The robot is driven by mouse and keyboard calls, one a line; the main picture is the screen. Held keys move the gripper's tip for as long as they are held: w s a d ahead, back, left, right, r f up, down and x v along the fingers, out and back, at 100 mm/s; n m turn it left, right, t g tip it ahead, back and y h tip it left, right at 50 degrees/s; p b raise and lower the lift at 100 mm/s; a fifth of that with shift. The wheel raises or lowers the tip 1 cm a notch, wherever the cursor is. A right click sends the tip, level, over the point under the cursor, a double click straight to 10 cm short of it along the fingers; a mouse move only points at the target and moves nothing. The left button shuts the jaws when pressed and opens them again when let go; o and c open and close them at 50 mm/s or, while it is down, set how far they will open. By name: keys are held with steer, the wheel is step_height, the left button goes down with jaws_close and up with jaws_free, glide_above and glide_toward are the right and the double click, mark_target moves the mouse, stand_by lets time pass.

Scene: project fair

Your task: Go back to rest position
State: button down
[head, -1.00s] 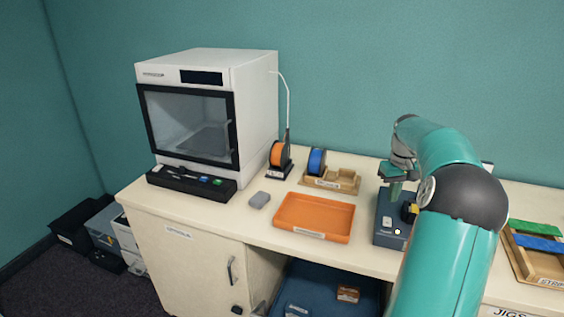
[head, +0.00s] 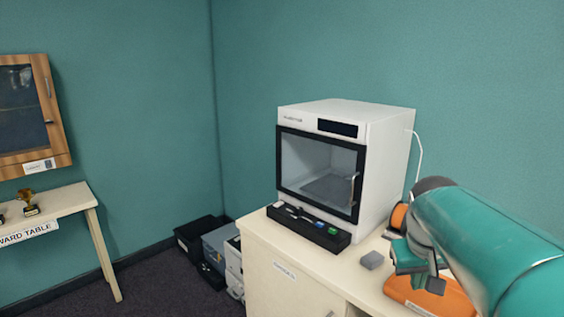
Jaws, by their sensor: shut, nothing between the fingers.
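My gripper (head: 424,281) is at the right of the head view, at the end of my teal arm. It points down above the workbench, in front of the orange tray (head: 447,299), and hides part of it. The fingers look shut and hold nothing. The gripper appears apart from the bench top and from the small grey block (head: 372,260) to its left. My arm reaches in from the right edge and covers the bench behind it.
A white 3D printer (head: 385,150) stands on the workbench (head: 257,232), with a black tool tray (head: 310,229) before it. Several bins (head: 215,247) sit on the floor left of the bench. The award table (head: 60,202) and a wall cabinet (head: 28,110) are at the left. Open floor lies between.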

steer(key=s+a+f+n+t+y, duration=0.1)
steer(key=s+a+f+t+y, duration=0.1)
steer(key=s+a, duration=1)
step_height(320, 180, down, 2)
steer(key=shift+s+a+t, duration=0.4)
steer(key=shift+a+t, duration=0.1)
steer(key=shift+a, duration=0.35)
steer(key=shift+d, duration=0.2)
